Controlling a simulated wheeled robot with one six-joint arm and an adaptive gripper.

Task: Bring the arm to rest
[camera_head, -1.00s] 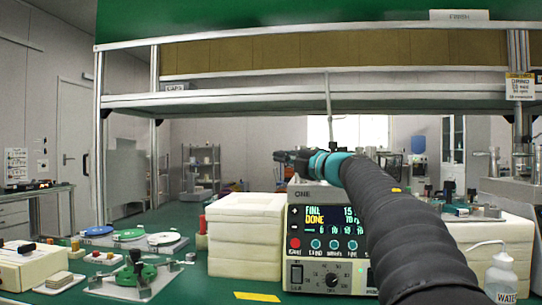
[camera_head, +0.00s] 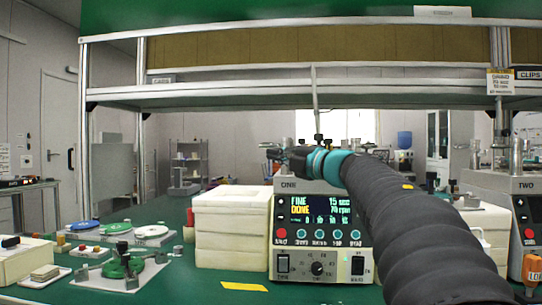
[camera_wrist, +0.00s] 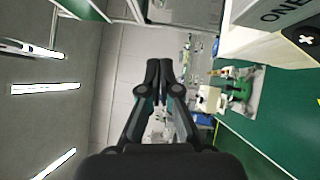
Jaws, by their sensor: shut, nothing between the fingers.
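My arm (camera_head: 400,215) reaches up from the lower right of the head view, a dark ribbed sleeve with a teal ring near its end. My gripper (camera_head: 275,153) points left, in front of the top of the machine marked ONE. In the wrist view my gripper (camera_wrist: 159,65) has its two dark fingers together with nothing between them. The wrist picture is turned on its side. The gripper is in free air and holds nothing.
Machine ONE (camera_head: 318,268) stands on the green bench beside stacked white blocks (camera_head: 232,232). Machine TWO (camera_head: 528,190) is at the right edge. A shelf (camera_head: 330,87) spans above.

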